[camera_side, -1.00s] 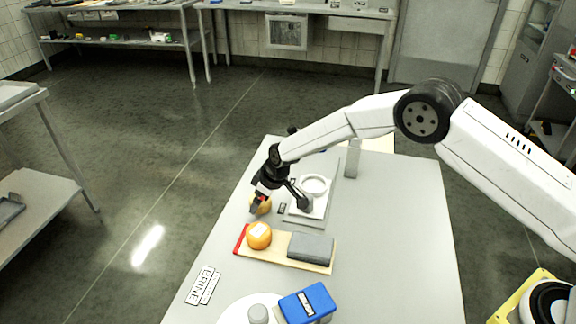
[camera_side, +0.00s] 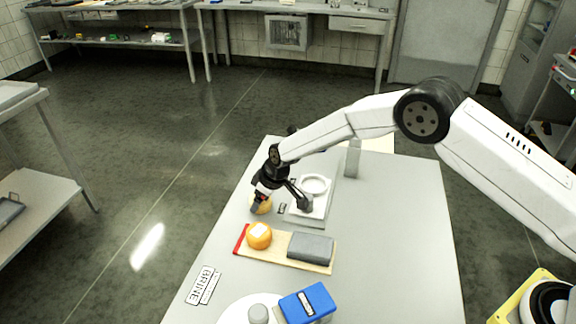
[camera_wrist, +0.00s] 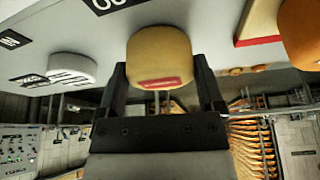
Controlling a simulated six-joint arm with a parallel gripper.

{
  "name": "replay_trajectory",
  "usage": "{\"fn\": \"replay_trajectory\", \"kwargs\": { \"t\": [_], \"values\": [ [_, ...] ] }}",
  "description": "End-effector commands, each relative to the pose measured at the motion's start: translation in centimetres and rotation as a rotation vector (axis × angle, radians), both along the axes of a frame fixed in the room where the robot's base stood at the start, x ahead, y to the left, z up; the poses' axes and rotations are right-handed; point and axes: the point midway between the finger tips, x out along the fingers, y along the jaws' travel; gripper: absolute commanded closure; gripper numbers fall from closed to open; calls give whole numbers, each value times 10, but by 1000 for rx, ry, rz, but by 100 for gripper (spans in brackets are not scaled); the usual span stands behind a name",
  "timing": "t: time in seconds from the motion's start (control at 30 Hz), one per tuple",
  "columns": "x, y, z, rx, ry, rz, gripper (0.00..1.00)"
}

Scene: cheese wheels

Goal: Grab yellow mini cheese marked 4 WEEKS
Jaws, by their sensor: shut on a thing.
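A small yellow cheese wheel (camera_wrist: 160,52) sits between the two black fingers of my gripper (camera_wrist: 165,88) in the wrist view. It has a red label on its near side, too blurred to read. In the side view the same cheese (camera_side: 262,206) shows partly behind my gripper (camera_side: 272,198), low at the table's left edge. The gripper is shut on it, one finger on each side. An orange cheese with a white label (camera_side: 259,235) lies on a wooden board nearer the camera; its label is too small to read.
The board (camera_side: 284,259) has a red end and carries a grey block (camera_side: 310,248). A scale-like stand with a white ring (camera_side: 315,184) is right of my gripper. A blue box (camera_side: 307,303) and a BRINE sign (camera_side: 203,285) are nearer. The table's right side is clear.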

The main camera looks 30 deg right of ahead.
Motion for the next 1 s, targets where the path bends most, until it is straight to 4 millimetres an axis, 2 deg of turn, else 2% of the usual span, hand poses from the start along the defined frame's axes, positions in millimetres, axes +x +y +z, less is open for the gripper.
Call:
{"fn": "replay_trajectory", "kwargs": {
  "t": [0.23,0.43,0.67,1.0],
  "values": [
    [1,0,11,1,-1,0,78],
    [1,0,34,2,-2,0,78],
    [-18,-5,54,1,0,0,78],
    [-52,-15,94,0,-1,1,78]
  ]
}}
